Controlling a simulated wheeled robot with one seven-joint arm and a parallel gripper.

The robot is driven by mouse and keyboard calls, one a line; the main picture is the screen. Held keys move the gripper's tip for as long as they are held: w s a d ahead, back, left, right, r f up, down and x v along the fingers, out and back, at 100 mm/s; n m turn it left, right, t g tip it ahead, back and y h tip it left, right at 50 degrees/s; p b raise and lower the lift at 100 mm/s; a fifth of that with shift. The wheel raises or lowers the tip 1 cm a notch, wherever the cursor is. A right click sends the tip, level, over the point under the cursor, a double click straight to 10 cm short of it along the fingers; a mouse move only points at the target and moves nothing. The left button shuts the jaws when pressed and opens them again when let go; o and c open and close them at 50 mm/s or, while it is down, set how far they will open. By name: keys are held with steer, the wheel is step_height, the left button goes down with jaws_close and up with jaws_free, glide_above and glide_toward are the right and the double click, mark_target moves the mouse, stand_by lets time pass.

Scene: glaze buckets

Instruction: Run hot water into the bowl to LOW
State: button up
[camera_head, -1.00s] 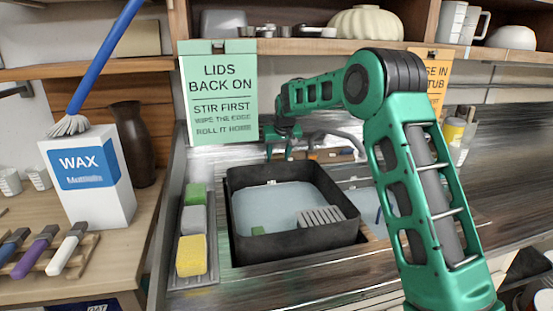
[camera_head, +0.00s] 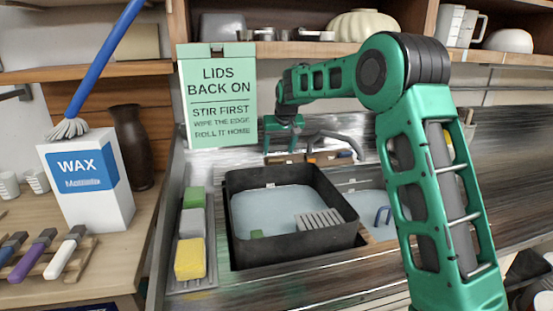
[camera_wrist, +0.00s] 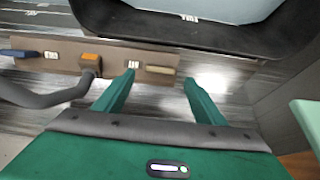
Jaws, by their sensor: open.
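The black rectangular bowl (camera_head: 295,250) sits in the sink, with pale bluish liquid (camera_head: 270,205) in it. Its dark wall (camera_wrist: 170,32) crosses the top of the wrist view, with a small white marking too small to read. A brown tap panel (camera_wrist: 67,63) lies behind the bowl, with an orange block (camera_wrist: 90,57), a blue lever (camera_wrist: 20,53) at left and a tan block (camera_wrist: 162,71). A grey curved pipe (camera_wrist: 50,98) runs to the panel by the orange block. My gripper (camera_wrist: 158,80) is open and empty over the panel's right part; in the head view it (camera_head: 280,152) is behind the bowl.
A ribbed grey piece (camera_head: 320,219) is in the bowl. A tray of sponges (camera_head: 190,258) stands left of it. A green sign (camera_head: 218,95) hangs behind, near my gripper. A second basin (camera_head: 372,203) lies right, and a shelf (camera_head: 300,48) runs above.

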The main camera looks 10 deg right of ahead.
steer(key=shift+v, duration=2.2)
steer(key=shift+m+g+h, duration=0.6)
steer(key=shift+m+g, duration=0.3)
steer(key=s+d, duration=0.4)
steer(key=s, duration=0.1)
steer(key=s+d, duration=0.3)
steer(key=s, duration=0.2)
steer(key=s+d+r, duration=0.1)
steer(key=s+d, duration=0.3)
steer(key=s, duration=0.2)
steer(key=shift+s+d, duration=0.1)
steer(key=shift+d, duration=0.25)
steer(key=s+d+f+m+g, duration=0.1)
steer(key=s+d, duration=0.2)
steer(key=s, duration=0.4)
steer(key=s+d+f+m, duration=0.1)
steer(key=s+d, duration=0.2)
steer(key=s, duration=0.5)
steer(key=s+f+m+g, duration=0.1)
steer(key=s+f, duration=0.3)
steer(key=s, duration=0.9)
steer(key=s+f+m+g+y, duration=0.1)
steer(key=s+f, duration=0.3)
steer(key=s, duration=1)
steer(key=shift+a+f+g, duration=0.2)
steer(key=shift+f+g, duration=0.05)
steer(key=shift+g, duration=0.15)
